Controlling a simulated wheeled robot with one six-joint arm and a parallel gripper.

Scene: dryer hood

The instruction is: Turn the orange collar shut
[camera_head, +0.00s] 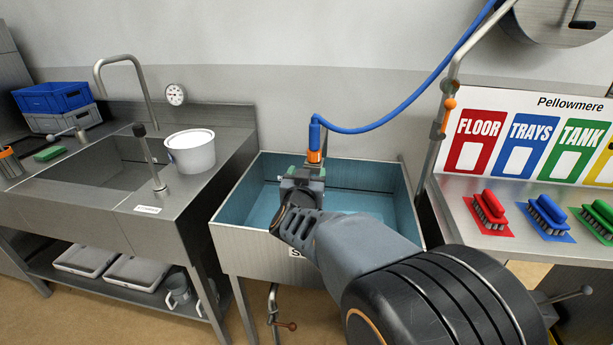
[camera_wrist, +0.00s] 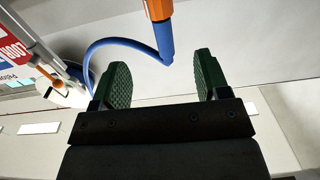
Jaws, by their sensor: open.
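The orange collar (camera_head: 315,157) sits just below the blue fitting (camera_head: 315,135) at the end of a blue hose, above the blue-lined basin. In the wrist view the collar (camera_wrist: 158,9) is at the top edge, partly cut off, with the blue fitting (camera_wrist: 164,40) under it. My gripper (camera_head: 308,168) is at the collar's lower side in the head view and hides part of it. In the wrist view my gripper (camera_wrist: 160,72) has its two green ribbed fingers wide apart. The space between them is empty, and the collar lies beyond the fingertips.
The blue hose (camera_head: 385,124) loops up to the right towards a steel reel (camera_head: 560,15). A steel pipe (camera_head: 433,150) stands right of the basin (camera_head: 235,238). A white bucket (camera_head: 190,155) is on the left counter. Several brushes lie on the right counter.

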